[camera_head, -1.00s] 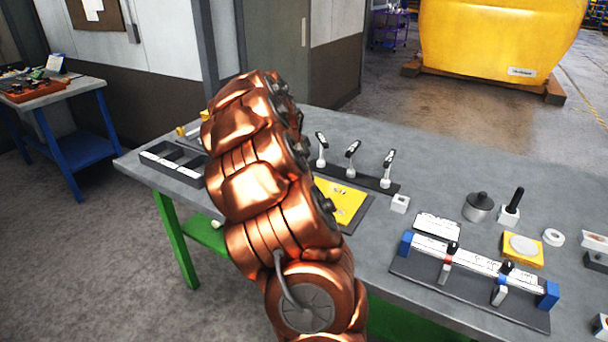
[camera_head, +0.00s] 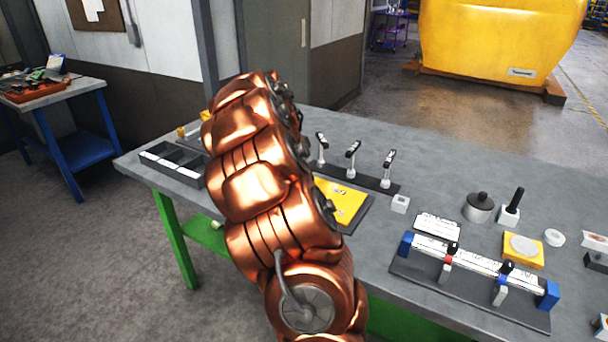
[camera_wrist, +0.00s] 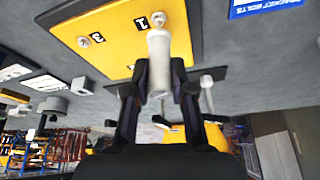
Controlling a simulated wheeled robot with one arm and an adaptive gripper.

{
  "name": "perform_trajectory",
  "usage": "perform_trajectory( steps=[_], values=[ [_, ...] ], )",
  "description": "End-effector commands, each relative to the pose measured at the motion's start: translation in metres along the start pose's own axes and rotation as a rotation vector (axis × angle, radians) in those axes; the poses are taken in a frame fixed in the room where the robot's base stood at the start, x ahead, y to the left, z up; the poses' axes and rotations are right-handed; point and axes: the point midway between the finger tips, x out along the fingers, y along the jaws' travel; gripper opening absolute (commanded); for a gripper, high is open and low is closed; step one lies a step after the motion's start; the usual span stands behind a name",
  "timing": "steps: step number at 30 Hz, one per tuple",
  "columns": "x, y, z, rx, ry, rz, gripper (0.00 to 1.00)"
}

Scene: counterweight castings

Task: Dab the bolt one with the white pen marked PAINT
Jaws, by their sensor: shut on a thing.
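In the wrist view, my gripper (camera_wrist: 158,85) is shut on a white cylindrical pen (camera_wrist: 158,50); no PAINT marking can be read on it. The pen's far end is over the yellow plate, close to a bolt (camera_wrist: 141,24) beside the black label 1 (camera_wrist: 158,19). I cannot tell whether the pen touches the plate. Another bolt (camera_wrist: 83,41) sits beside a label that looks like 3 (camera_wrist: 97,36). In the head view, the yellow plate (camera_head: 345,195) shows partly behind my copper arm, which hides my gripper and the pen.
Several things stand on the grey bench: a rack with three upright tools (camera_head: 353,165), a divided dark tray (camera_head: 172,165), a small white block (camera_head: 400,204), a grey pot (camera_head: 478,208) and a fixture with blue ends (camera_head: 470,285). A blue sign (camera_wrist: 262,7) lies near the plate.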

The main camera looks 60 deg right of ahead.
Motion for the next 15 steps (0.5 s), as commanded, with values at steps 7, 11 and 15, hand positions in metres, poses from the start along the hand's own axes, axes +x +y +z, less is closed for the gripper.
perform_trajectory(
  steps=[7,11,15],
  values=[
    [-0.001,0.001,0.0,0.0,-0.004,0.003,0.0],
    [-0.007,0.0,-0.003,0.0,-0.003,0.002,0.0],
    [-0.014,0.0,-0.005,0.0,-0.003,0.002,0.0]
  ],
)
